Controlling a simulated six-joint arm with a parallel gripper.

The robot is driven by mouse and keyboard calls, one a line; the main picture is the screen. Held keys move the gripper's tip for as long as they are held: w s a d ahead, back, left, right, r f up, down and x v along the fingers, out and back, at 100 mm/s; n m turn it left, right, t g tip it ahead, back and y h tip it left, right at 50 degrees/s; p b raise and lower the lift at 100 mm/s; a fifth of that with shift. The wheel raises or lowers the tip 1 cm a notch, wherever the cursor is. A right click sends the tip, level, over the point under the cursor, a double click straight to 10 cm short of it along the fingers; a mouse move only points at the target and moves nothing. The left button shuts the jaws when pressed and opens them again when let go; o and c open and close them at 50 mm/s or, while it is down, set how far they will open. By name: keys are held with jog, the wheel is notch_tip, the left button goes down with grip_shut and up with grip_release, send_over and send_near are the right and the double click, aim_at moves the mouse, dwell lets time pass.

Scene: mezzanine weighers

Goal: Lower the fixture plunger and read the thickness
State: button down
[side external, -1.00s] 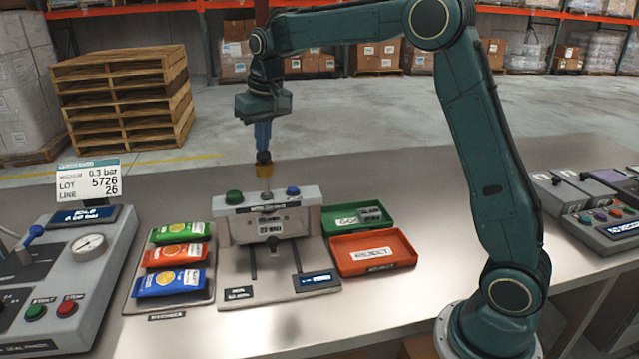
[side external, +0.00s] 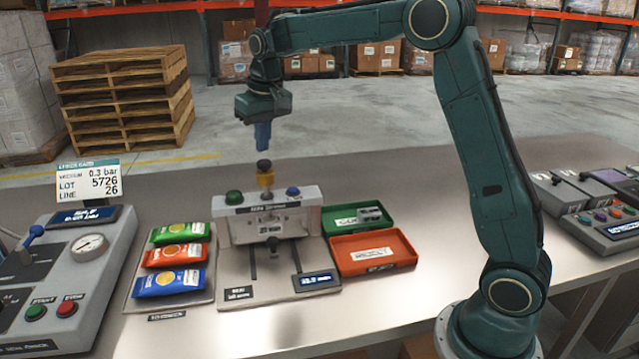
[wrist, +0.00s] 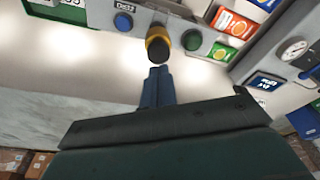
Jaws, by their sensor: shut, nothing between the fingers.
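The fixture (side external: 268,218) stands on the bench, a grey bridge with a green button (side external: 234,197) on its left and a blue button (side external: 292,191) on its right. The plunger (side external: 265,179) rises from its top, a yellow collar under a black knob; it also shows in the wrist view (wrist: 158,46). A small display (side external: 316,279) sits on the fixture's base, its digits too blurred to read. My gripper (side external: 262,147) is shut and empty, its blue fingers pointing down just above the black knob, with a gap between them. No pouch is visible under the plunger.
Green, orange and blue pouches (side external: 172,256) lie on a tray left of the fixture. A green bin (side external: 328,220) and a red bin (side external: 404,262) stand to its right. A gauge console (side external: 105,262) fills the left; another panel is far right.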

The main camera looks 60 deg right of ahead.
notch_tip(320, 180, up, 7)
dwell(1.1)
jog(key=shift+r, duration=0.1)
jog(key=s+a+r+n+t, duration=0.1)
jog(key=s+a, duration=0.1)
jog(key=s, duration=0.7)
jog(key=s+a+r+n+t, duration=0.1)
jog(key=s+a, duration=0.1)
jog(key=s, duration=0.7)
jog(key=s+a+f, duration=0.1)
jog(key=s+f, duration=0.3)
jog(key=s, duration=0.4)
jog(key=s+a+f+n+t, duration=0.1)
jog(key=s+f, duration=0.3)
jog(key=s, duration=0.4)
jog(key=shift+a+f+y, duration=0.3)
jog(key=shift+a+f, duration=0.05)
jog(key=c, duration=2.2)
grip_release()
